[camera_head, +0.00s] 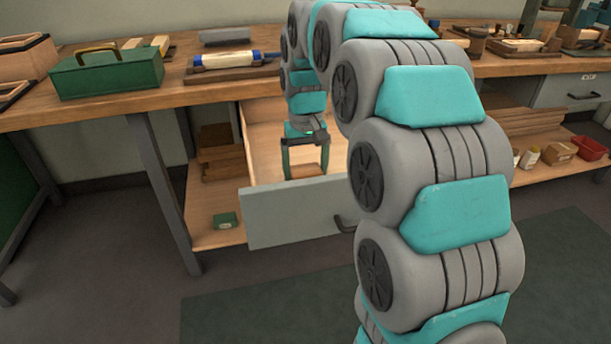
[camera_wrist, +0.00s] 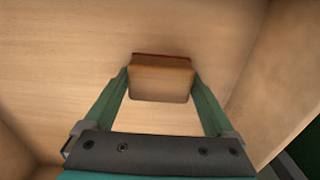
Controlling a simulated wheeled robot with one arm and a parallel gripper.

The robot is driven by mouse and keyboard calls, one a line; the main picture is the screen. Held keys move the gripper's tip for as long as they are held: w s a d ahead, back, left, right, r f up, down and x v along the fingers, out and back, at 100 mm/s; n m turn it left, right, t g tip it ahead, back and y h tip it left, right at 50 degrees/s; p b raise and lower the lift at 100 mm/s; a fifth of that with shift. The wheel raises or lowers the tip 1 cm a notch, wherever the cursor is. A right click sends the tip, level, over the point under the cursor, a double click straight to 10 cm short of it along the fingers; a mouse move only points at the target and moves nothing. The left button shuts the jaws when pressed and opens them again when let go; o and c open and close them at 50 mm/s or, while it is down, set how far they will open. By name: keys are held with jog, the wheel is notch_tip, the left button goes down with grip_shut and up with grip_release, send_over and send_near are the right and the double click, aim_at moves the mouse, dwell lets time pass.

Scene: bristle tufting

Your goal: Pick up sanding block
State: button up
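The sanding block (camera_wrist: 160,83) is a brown block with a thin reddish strip along its far edge. In the wrist view it sits between the two green fingers of my gripper (camera_wrist: 161,76), whose tips come up close along its left and right sides. I cannot tell whether both fingers press on it. In the head view my gripper (camera_head: 305,165) points down inside the pulled-out drawer (camera_head: 300,213), with the block (camera_head: 305,171) between its fingers. The fingers stand about a block's width apart. I cannot tell whether the block rests on the drawer floor.
The drawer's walls rise around my gripper, with its grey front nearest me. The workbench top (camera_head: 200,95) above holds a green toolbox (camera_head: 108,72) and a blue-and-white roller-shaped item (camera_head: 226,59). A small green box (camera_head: 225,220) lies on the lower shelf, left of the drawer.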

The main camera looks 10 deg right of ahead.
jog(key=c, duration=0.9)
jog(key=shift+c, duration=0.2)
jog(key=shift+r, duration=0.1)
